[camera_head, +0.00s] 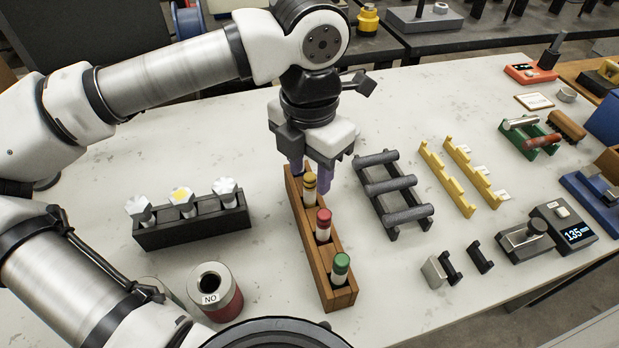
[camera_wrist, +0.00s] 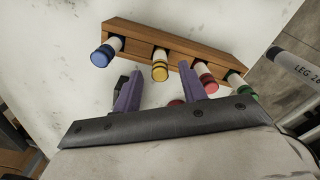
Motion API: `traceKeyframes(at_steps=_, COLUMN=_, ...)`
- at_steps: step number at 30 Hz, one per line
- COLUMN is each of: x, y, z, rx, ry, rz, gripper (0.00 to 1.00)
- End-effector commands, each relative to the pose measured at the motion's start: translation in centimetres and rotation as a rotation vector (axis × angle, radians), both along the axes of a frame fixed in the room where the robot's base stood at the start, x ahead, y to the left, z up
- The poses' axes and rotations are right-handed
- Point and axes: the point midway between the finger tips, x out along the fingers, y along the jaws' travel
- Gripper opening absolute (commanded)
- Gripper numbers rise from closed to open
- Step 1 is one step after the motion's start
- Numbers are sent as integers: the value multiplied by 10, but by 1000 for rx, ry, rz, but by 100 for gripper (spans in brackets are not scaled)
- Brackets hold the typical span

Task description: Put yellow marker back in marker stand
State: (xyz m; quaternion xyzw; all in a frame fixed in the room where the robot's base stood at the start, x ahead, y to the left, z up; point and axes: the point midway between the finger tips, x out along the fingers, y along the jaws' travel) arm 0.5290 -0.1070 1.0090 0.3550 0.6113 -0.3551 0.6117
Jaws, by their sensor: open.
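The wooden marker stand (camera_head: 338,270) runs from under my gripper toward the front of the bench. The yellow marker (camera_head: 309,188) appears upright in the stand, behind the red marker (camera_head: 323,222) and green marker (camera_head: 340,265). In the wrist view, the yellow marker (camera_wrist: 160,70) shows between the blue marker (camera_wrist: 103,54) and the red one. My gripper (camera_head: 311,178) is open, with its purple fingers on either side of the yellow marker; contact cannot be told. The wrist view also shows the open gripper (camera_wrist: 160,74). The blue marker is hidden in the head view.
A black rack (camera_head: 195,230) with white-topped items stands left, and a red canister labelled NO (camera_head: 226,304) stands in front. A dark barred rack (camera_head: 394,195) and yellow holders (camera_head: 446,180) stand right. Clear bench lies between the black rack and the stand.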

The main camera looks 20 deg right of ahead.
Motion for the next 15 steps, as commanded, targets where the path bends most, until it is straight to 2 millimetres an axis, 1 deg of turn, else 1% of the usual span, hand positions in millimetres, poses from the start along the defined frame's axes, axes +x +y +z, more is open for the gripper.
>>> traceKeyframes(at_steps=1, x=1, y=0, z=12, rx=0, ry=-4, rz=4, gripper=42)
traceKeyframes(at_steps=3, x=1, y=0, z=28, rx=0, ry=-4, rz=3, gripper=42)
traceKeyframes(at_steps=9, x=1, y=0, z=73, rx=0, ry=-2, rz=2, gripper=42)
traceKeyframes(at_steps=12, x=0, y=0, z=89, rx=0, ry=-1, rz=2, gripper=42)
traceKeyframes(at_steps=15, x=0, y=0, z=99, rx=0, ry=-1, rz=1, gripper=42)
